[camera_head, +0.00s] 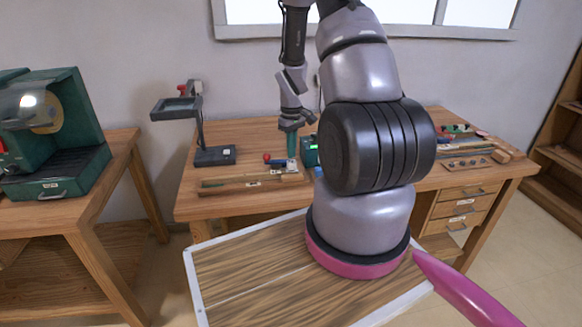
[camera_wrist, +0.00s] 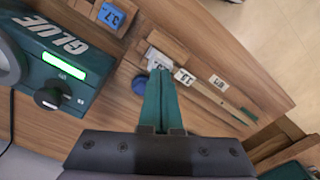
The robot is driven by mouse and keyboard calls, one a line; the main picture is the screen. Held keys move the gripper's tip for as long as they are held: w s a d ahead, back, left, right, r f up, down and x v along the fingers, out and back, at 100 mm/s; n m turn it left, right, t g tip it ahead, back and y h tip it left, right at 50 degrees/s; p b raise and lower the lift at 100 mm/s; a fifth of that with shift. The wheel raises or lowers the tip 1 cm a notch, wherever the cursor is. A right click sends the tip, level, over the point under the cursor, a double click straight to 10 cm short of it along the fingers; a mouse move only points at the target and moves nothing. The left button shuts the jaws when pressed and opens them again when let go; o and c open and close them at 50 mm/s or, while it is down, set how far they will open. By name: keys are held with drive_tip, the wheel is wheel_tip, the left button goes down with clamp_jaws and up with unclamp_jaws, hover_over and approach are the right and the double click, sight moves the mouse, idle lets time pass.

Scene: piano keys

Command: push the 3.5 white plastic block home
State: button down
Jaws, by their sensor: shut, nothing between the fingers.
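My gripper (camera_wrist: 160,72) has teal fingers, shut together and empty, pointing down at the workbench. It also shows in the head view (camera_head: 292,156), low over the bench. A small white block (camera_wrist: 155,58) with dark marks lies right at the fingertips in the wrist view, partly hidden by them. I cannot tell whether they touch. A white label (camera_wrist: 184,77), perhaps reading 3.5, sits just right of it on a long wooden strip (camera_wrist: 215,97). Another small label (camera_wrist: 218,80) is farther right. Which piece is the 3.5 block is not clear.
A teal glue device (camera_wrist: 65,65) with a lit green display stands left of my gripper. A blue 3.7 label (camera_wrist: 112,15) on wood is at the upper left. A round blue knob (camera_wrist: 139,85) is beside the fingers. A dark stand (camera_head: 213,155) rises from the bench.

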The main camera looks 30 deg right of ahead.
sight(292, 161)
drive_tip(key=shift+f, duration=1.2)
idle(0.6)
idle(0.6)
drive_tip(key=shift+r, duration=3.5)
